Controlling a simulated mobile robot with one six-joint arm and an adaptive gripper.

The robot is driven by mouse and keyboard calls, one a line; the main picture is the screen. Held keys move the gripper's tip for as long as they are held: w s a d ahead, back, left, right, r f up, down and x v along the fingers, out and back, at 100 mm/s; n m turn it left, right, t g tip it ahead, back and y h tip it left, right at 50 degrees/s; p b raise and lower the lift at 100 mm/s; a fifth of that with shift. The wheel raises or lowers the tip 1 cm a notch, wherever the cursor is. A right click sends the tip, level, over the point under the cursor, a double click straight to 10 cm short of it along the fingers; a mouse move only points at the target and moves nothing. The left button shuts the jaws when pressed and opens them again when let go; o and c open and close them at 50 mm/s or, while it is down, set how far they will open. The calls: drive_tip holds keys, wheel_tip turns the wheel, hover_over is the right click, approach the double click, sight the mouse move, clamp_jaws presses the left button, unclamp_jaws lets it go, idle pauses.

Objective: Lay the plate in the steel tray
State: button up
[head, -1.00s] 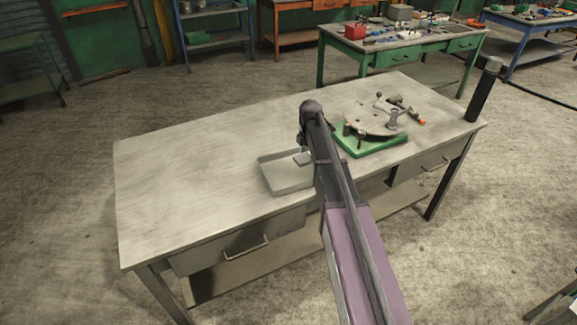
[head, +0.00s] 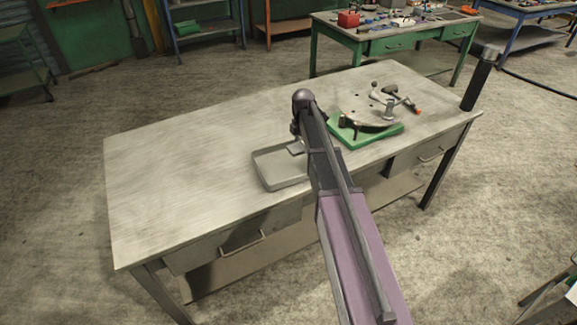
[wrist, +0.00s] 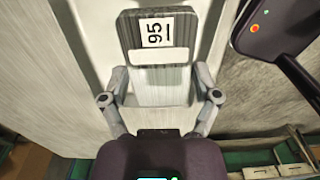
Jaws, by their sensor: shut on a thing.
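The plate (wrist: 158,55) is a small grey piece with a white label reading 95. In the wrist view it sits between the two fingertips of my gripper (wrist: 161,78), which is shut on it. In the head view the plate (head: 296,148) shows as a small light piece left of my arm, over the back right part of the steel tray (head: 282,184). The tray is shallow and grey, on the workbench near its front edge. I cannot tell whether the plate touches the tray floor. My arm hides the tray's right side and most of the gripper in the head view.
A green-based fixture (head: 366,131) with a round disc and clamps stands right of my arm on the workbench (head: 180,170). A dark post (head: 480,82) rises at the bench's right corner. The bench left of the tray is clear. A green table (head: 390,32) with tools stands behind.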

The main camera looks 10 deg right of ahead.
drive_tip(key=s+a+f+m+b, duration=0.1)
drive_tip(key=s+f+b, duration=0.3)
drive_tip(key=s, duration=1)
drive_tip(key=shift+a, duration=0.35)
drive_tip(key=b, duration=0.1)
hover_over(290, 165)
drive_tip(key=s, duration=0.1)
drive_tip(key=shift+d+f, duration=0.15)
drive_tip(key=shift+f, duration=0.6)
drive_tip(key=shift+w, duration=0.35)
drive_tip(key=shift+w+f+b, duration=0.25)
drive_tip(key=shift+f+b, duration=0.35)
drive_tip(key=shift+b, duration=0.15)
drive_tip(key=shift+f+b, duration=1.25)
drive_tip(key=shift+f, duration=0.1)
